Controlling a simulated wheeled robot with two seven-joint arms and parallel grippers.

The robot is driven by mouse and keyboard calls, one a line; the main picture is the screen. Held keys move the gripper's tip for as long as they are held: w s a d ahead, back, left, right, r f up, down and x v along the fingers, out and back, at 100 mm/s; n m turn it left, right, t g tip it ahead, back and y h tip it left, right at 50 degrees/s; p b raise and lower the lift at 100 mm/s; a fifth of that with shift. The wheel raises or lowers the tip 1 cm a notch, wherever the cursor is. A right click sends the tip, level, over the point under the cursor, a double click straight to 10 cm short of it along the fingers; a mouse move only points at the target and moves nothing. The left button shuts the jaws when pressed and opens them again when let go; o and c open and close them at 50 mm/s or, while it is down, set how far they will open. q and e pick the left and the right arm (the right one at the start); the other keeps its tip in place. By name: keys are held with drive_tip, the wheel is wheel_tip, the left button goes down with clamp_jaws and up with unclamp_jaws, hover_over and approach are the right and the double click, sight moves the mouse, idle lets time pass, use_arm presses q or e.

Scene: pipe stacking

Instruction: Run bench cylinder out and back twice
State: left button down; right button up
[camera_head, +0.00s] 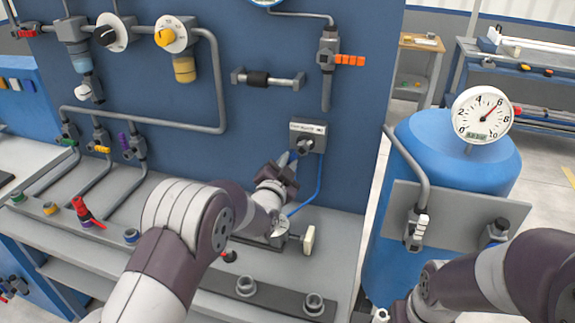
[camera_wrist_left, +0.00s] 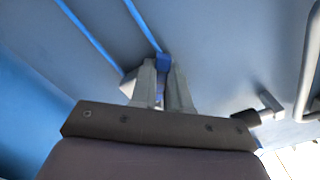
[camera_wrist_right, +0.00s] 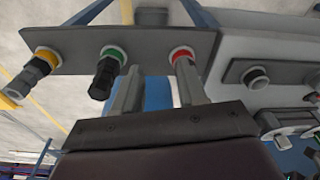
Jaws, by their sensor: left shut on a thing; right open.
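My left gripper (camera_head: 292,156) reaches the panel at a small grey valve box (camera_head: 308,126). It is shut on a small blue piece (camera_wrist_left: 164,62), which shows between its fingertips in the left wrist view. The rest of that piece is hidden. A bench cylinder (camera_head: 280,233) seems to lie on the bench below, partly hidden by my left arm, with a pale block (camera_head: 308,240) at its right end. A blue hose (camera_head: 318,185) runs from the box down towards it. My right gripper (camera_wrist_right: 157,85) is open and empty, near a plate with capped fittings.
A blue tank (camera_head: 445,165) with a dial gauge (camera_head: 482,114) stands at the right. Red (camera_wrist_right: 183,55), green (camera_wrist_right: 112,55) and yellow (camera_wrist_right: 45,58) ringed fittings sit on the plate by my right gripper. Pipes and valves cover the panel's left side. A dark strip with sockets (camera_head: 246,286) lies at the bench front.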

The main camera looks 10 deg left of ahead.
use_arm(q)
drive_tip(key=c, duration=1.1)
unclamp_jaws()
drive_tip(key=shift+s, duration=0.1)
drive_tip(key=s+a+b, duration=0.1)
drive_tip(key=s+a, duration=0.1)
drive_tip(key=s, duration=1)
drive_tip(key=shift+s+a, duration=0.25)
